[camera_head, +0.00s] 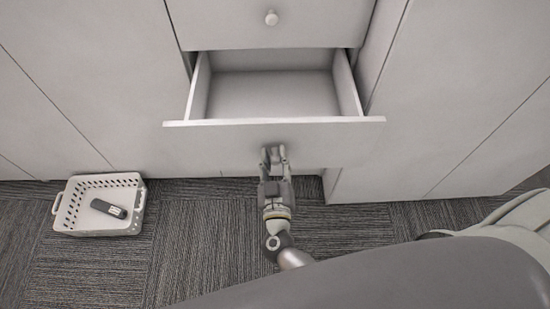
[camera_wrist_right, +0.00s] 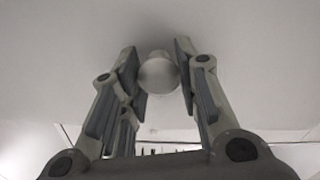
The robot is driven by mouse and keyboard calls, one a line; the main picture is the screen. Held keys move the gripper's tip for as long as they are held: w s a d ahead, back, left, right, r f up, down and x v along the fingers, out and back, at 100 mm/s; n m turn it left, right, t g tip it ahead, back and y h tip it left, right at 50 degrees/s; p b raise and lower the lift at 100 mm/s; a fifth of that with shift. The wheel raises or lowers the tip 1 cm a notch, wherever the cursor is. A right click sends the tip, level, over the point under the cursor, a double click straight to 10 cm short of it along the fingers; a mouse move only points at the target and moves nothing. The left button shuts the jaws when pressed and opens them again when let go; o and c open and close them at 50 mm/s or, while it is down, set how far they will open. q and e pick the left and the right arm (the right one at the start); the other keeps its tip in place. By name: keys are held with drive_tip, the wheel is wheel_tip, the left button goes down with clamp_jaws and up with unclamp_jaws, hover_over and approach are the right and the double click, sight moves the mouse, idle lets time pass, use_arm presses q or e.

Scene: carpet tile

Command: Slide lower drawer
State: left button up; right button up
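The lower drawer (camera_head: 275,134) is pulled well out of the pale cabinet, and its inside is empty. My right gripper (camera_head: 274,154) is at the middle of its front panel, reaching it from below in the head view. In the right wrist view, the drawer's round knob (camera_wrist_right: 158,74) sits between the two fingertips of my right gripper (camera_wrist_right: 159,70) and fills the gap between them. The fingers look closed around it. The front panel (camera_wrist_right: 255,75) fills the upper part of that view. My left gripper is not in view.
A closed upper drawer with a round knob (camera_head: 271,18) is above the open one. A white perforated basket (camera_head: 75,222) holding a dark handheld object (camera_head: 108,208) stands on the carpet at the left. Flat cabinet panels flank the drawers. Carpet (camera_head: 200,235) between basket and arm is clear.

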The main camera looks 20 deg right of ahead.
clamp_jaws()
drive_tip(key=shift+w+d+r, duration=0.15)
drive_tip(key=shift+w+r, duration=0.05)
drive_tip(key=shift+w, duration=0.35)
drive_tip(key=p+x, duration=0.2)
drive_tip(key=x, duration=0.4)
drive_tip(key=shift+w, duration=0.3)
drive_tip(key=x, duration=1)
drive_tip(key=shift+d+f, duration=0.1)
drive_tip(key=shift+f, duration=0.05)
drive_tip(key=o, duration=0.8)
unclamp_jaws()
drive_tip(key=shift+s+f, duration=0.1)
drive_tip(key=shift+s, duration=0.05)
